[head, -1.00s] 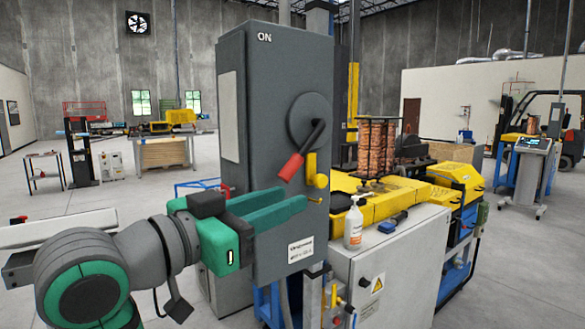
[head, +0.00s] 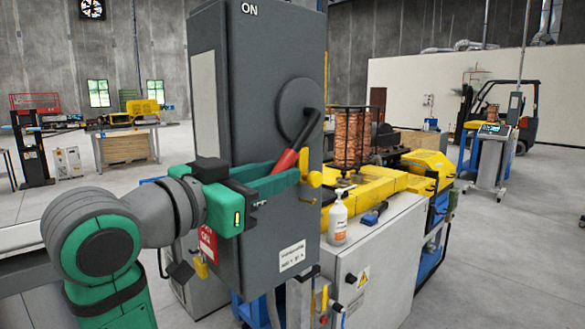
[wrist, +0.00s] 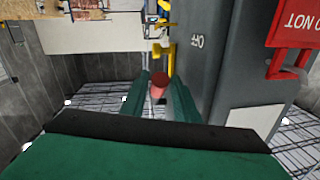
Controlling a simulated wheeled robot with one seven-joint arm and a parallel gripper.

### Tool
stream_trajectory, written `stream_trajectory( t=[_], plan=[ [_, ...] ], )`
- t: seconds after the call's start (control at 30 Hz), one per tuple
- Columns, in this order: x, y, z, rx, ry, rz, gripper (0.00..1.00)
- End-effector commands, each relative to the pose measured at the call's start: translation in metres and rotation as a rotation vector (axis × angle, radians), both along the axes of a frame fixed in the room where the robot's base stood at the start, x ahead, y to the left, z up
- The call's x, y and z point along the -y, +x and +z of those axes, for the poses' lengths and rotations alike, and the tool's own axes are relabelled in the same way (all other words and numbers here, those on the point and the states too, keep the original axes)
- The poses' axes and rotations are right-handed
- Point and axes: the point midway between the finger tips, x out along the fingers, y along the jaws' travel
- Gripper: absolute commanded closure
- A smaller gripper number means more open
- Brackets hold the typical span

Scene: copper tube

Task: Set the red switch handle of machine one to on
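The tall grey switch box of machine one (head: 262,215) has "ON" lettering at its top. A round dark hub (head: 296,97) on its face carries a black lever, which slants down and left to the red switch handle (head: 287,159). My gripper (head: 277,180) has green fingers reaching in front of the box at the handle's height, its lower end between or behind them. In the wrist view, the red handle (wrist: 158,84) shows between the two parted fingers (wrist: 160,98). Whether either finger touches it is unclear. "OFF" lettering (wrist: 197,41) shows on the box there.
A yellow bracket (head: 311,181) sits beside the handle. A red tag (head: 208,243) with a yellow padlock (head: 201,267) hangs at the box's left side. A white cabinet (head: 372,262) stands to the right, with a bottle (head: 338,220) on top. Open floor lies farther right.

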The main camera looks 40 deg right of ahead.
Motion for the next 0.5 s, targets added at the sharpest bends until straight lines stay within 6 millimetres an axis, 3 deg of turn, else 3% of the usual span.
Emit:
stream_trajectory(
  t=[0.2,0.5],
  plan=[
    [0.034,0.007,0.000,-0.001,0.000,-0.002,0.72],
    [0.051,0.011,0.000,0.000,0.001,0.000,0.72]
  ],
)
